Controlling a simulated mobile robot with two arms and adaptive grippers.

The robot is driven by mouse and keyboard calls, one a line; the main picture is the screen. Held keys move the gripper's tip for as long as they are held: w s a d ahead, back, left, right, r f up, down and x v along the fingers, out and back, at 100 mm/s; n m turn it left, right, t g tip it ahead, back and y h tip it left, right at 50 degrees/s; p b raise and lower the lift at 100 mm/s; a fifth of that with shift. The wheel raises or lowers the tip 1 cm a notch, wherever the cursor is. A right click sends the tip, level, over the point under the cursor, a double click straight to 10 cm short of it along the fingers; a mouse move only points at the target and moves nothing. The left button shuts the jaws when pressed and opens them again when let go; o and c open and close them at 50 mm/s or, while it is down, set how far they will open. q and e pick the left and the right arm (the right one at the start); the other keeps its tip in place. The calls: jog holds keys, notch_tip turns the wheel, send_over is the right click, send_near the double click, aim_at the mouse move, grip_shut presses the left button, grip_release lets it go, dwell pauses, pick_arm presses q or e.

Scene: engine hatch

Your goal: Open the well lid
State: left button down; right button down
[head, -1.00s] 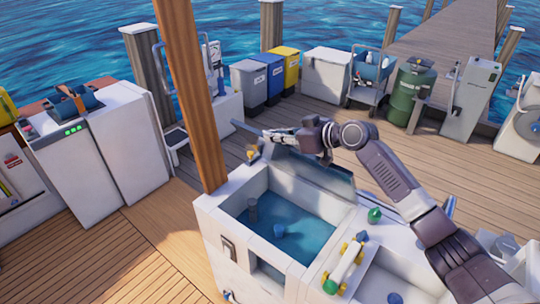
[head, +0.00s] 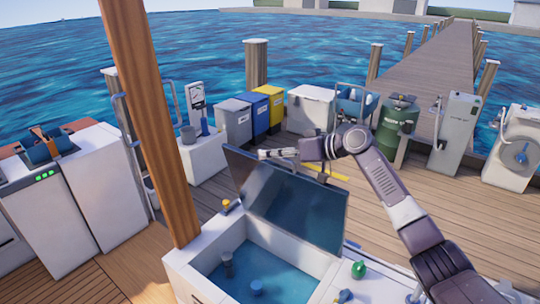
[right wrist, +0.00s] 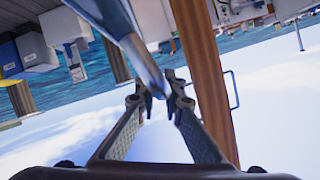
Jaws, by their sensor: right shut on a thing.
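The well lid (head: 290,200) is a dark, glossy panel standing raised on the far side of the white well (head: 183,262). Blue water shows in the open well below it. My right gripper (head: 264,154) is at the lid's upper edge. In the right wrist view, its fingertips (right wrist: 160,84) close on a grey edge (right wrist: 128,38), which looks like the lid's rim. The exact contact is partly hidden. My left gripper is not in view.
A wooden post (head: 150,130) rises just left of the well. A green ball-like object (head: 358,269) sits on the counter at right. Bins, a white box (head: 311,107) and a green drum (head: 397,125) stand behind on the deck. Open deck lies between them and the well.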

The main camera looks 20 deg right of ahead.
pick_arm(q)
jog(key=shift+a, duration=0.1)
pick_arm(e)
jog(key=shift+f, duration=0.1)
jog(key=c, duration=2.3)
grip_release()
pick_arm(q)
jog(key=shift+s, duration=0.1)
pick_arm(e)
jog(key=v, duration=1.2)
